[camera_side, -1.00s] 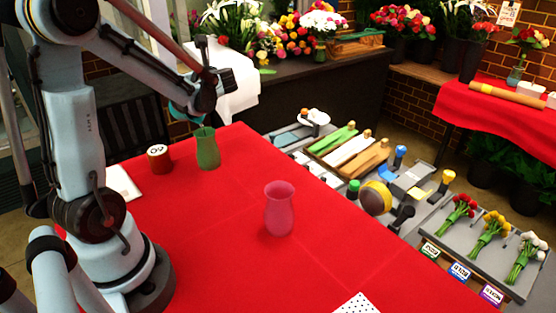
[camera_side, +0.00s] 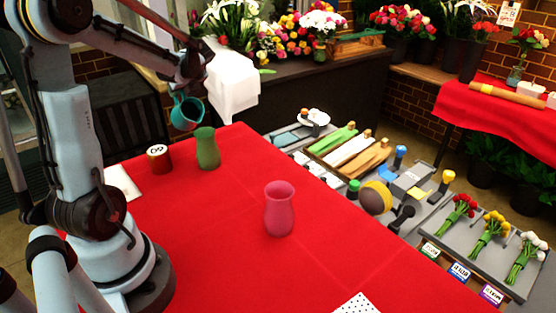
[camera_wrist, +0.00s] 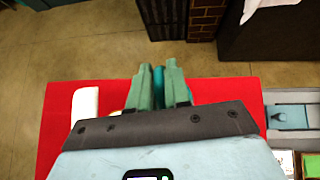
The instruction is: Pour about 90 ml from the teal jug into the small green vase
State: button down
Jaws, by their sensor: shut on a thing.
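The teal jug (camera_side: 186,112) is in the air above and to the left of the small green vase in the side view, apart from it. It looks tilted, with its open mouth up and to the side. My gripper (camera_side: 192,86) is shut on the jug. In the wrist view my gripper (camera_wrist: 159,88) shows two green fingers with a strip of the teal jug (camera_wrist: 158,86) between them; the rest of it is hidden. The green vase (camera_side: 207,149) stands upright on the red table. I cannot see any liquid.
A dark red can marked 60 (camera_side: 159,159) stands left of the green vase. A pink vase (camera_side: 279,209) stands nearer on the red table (camera_side: 220,255). A white pad (camera_side: 122,183) lies by my base. Trays of tools and bouquets line the right.

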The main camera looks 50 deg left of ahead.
jog(key=shift+a+f+h, duration=0.35)
jog(key=shift+f+h, duration=0.15)
jog(key=shift+h, duration=0.1)
dwell(1.3)
jog(key=shift+s+a+f+h, duration=0.1)
jog(key=shift+a+f+h, duration=0.3)
jog(key=shift+a+h, duration=0.1)
jog(key=a+f+t+h+b, duration=0.1)
jog(key=a+f+h+b, duration=0.1)
jog(key=a+f+h, duration=0.5)
jog(key=shift+s+a+f+h, duration=0.15)
jog(key=shift+s+f+h, duration=0.3)
jog(key=shift+h, duration=0.15)
